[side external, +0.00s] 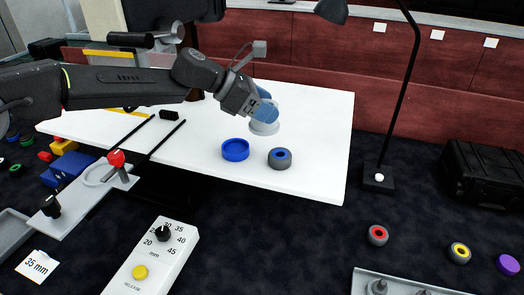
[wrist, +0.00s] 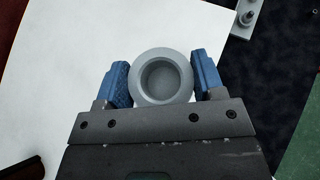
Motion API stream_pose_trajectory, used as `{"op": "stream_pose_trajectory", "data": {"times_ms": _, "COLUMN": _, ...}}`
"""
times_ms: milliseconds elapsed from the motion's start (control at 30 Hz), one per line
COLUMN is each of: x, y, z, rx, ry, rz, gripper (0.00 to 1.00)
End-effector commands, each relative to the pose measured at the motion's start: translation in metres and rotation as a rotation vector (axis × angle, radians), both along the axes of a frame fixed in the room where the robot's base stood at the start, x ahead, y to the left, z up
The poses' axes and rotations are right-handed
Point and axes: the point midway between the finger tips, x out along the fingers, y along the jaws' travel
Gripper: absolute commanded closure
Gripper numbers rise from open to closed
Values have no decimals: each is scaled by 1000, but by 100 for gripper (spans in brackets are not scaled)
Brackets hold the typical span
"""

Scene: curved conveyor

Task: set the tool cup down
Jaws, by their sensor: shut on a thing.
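The tool cup (wrist: 163,60) is a light grey round cup, seen from above in the wrist view with its hollow facing the camera. My gripper (wrist: 163,82) has its two blue fingers on either side of the cup and is shut on it. In the side external view the cup (side external: 264,127) hangs at the blue fingertips of my gripper (side external: 264,112), over the white table (side external: 310,130). It looks tilted there. Whether its underside touches the table cannot be told.
A blue ring (side external: 235,150) and a dark grey ring with a blue centre (side external: 280,158) lie on the table in front of the cup. A black lamp (side external: 381,178) stands to the right. The table's right part is clear. A control box (side external: 153,258) stands in front.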

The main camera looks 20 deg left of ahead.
Motion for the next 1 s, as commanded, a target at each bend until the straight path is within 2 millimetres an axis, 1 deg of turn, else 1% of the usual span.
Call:
{"op": "stream_pose_trajectory", "data": {"times_ms": 33, "x": 9, "y": -2, "z": 3, "rx": -1, "ry": -4, "rz": 21, "gripper": 72}}
{"op": "stream_pose_trajectory", "data": {"times_ms": 133, "x": 21, "y": -4, "z": 7, "rx": -1, "ry": -4, "rz": 57, "gripper": 72}}
{"op": "stream_pose_trajectory", "data": {"times_ms": 267, "x": 29, "y": -5, "z": 10, "rx": -1, "ry": -2, "rz": 84, "gripper": 72}}
{"op": "stream_pose_trajectory", "data": {"times_ms": 367, "x": 30, "y": -12, "z": 7, "rx": -1, "ry": -1, "rz": 91, "gripper": 72}}
{"op": "stream_pose_trajectory", "data": {"times_ms": 467, "x": 29, "y": -28, "z": -3, "rx": -1, "ry": 1, "rz": 90, "gripper": 72}}
{"op": "stream_pose_trajectory", "data": {"times_ms": 700, "x": 24, "y": -81, "z": -35, "rx": 0, "ry": 1, "rz": 89, "gripper": 72}}
{"op": "stream_pose_trajectory", "data": {"times_ms": 800, "x": 23, "y": -100, "z": -46, "rx": -1, "ry": 0, "rz": 90, "gripper": 72}}
{"op": "stream_pose_trajectory", "data": {"times_ms": 900, "x": 22, "y": -113, "z": -54, "rx": -1, "ry": -2, "rz": 90, "gripper": 72}}
{"op": "stream_pose_trajectory", "data": {"times_ms": 1000, "x": 21, "y": -120, "z": -58, "rx": -1, "ry": -2, "rz": 92, "gripper": 72}}
